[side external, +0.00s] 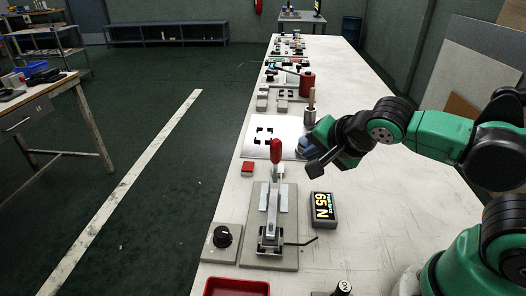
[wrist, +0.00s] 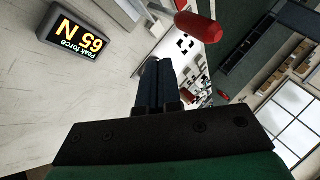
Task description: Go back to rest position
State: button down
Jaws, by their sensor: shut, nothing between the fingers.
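My gripper (side external: 309,150) is at the end of my green and black arm, raised above the long white table (side external: 375,225). In the wrist view its dark fingers (wrist: 157,85) are together with nothing between them. A toggle clamp with a red handle (side external: 275,150) stands on a grey plate (side external: 290,250) just left of my gripper in the side view. The red handle also shows in the wrist view (wrist: 198,27). A display box reading 65 N (side external: 322,210) lies on the table below my gripper.
A black knob on a grey box (side external: 222,238) and a red tray (side external: 237,287) are near the front. A white plate with dark cutouts (side external: 287,126) and a red canister (side external: 307,83) stand farther back. The table's right side is mostly clear.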

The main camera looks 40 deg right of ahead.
jog(key=n, duration=0.5)
jog(key=s+n+g+y, duration=0.1)
jog(key=n, duration=0.3)
jog(key=n+y, duration=0.1)
jog(key=n, duration=0.4)
jog(key=shift+s+d+r+n+g, duration=0.15)
jog(key=shift+d+n+g, duration=0.1)
jog(key=shift+n+g, duration=0.05)
dwell(0.5)
